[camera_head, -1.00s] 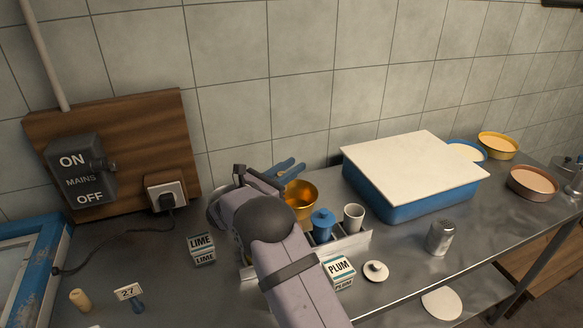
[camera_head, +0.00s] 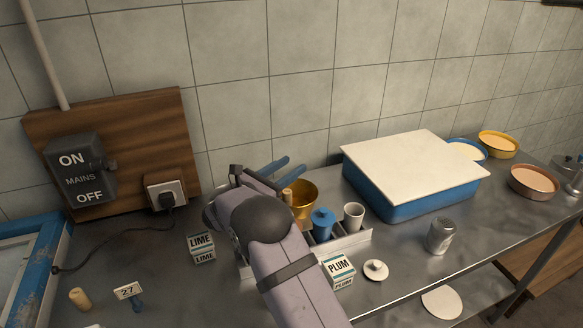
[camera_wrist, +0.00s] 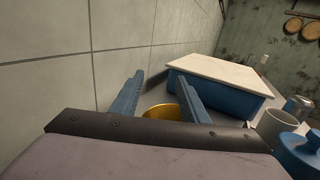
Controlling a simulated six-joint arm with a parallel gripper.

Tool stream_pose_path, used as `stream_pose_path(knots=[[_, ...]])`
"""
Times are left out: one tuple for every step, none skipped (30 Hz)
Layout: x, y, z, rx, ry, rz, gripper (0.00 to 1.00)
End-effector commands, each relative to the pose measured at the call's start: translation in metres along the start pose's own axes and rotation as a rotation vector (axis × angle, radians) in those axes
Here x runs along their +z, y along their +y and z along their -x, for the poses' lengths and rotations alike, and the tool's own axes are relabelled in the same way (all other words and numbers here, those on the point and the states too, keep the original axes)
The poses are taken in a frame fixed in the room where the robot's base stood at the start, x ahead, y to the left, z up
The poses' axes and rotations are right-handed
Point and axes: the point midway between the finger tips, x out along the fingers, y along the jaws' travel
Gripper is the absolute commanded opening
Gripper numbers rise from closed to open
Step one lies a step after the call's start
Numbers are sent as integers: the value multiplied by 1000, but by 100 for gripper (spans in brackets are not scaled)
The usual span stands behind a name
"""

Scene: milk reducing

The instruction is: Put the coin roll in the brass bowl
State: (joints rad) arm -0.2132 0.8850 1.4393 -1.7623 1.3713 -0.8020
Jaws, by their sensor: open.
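The brass bowl (camera_head: 306,199) stands on the steel bench near the wall, partly hidden by my arm in the head view. A small tan cylinder (camera_head: 287,196), which looks like the coin roll, shows upright at the bowl's left side. I cannot tell whether it is inside the rim or beside it. My gripper (camera_head: 287,166) is above and behind the bowl with its blue fingers apart. In the wrist view, my gripper (camera_wrist: 160,91) is open with nothing between the fingers, and part of the bowl's rim (camera_wrist: 162,112) shows beyond them.
A rack (camera_head: 350,240) holds a blue lidded pot (camera_head: 322,224) and a white cup (camera_head: 353,216) right of the bowl. LIME (camera_head: 202,247) and PLUM (camera_head: 339,269) boxes stand nearby. A blue tub (camera_head: 400,203) is further right. Another tan cylinder (camera_head: 79,298) stands front left.

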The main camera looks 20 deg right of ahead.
Motion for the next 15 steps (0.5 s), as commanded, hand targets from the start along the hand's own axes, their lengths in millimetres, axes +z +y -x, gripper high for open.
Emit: stream_pose_path(knots=[[-2,1,9,4,0,0,41],[-2,1,14,4,0,0,41],[-2,1,21,3,0,0,41],[-2,1,27,4,0,0,41],[-2,2,33,5,0,-1,41],[-3,1,40,3,0,0,41],[-3,1,46,4,0,0,41],[-2,1,52,4,0,0,41],[-2,1,59,4,0,-1,41],[-2,1,65,3,0,-1,41],[-2,1,69,3,0,-1,41],[-2,1,76,4,0,0,41],[-2,0,80,3,0,0,41],[-2,0,84,2,0,0,41],[-2,1,90,3,0,-1,41]])
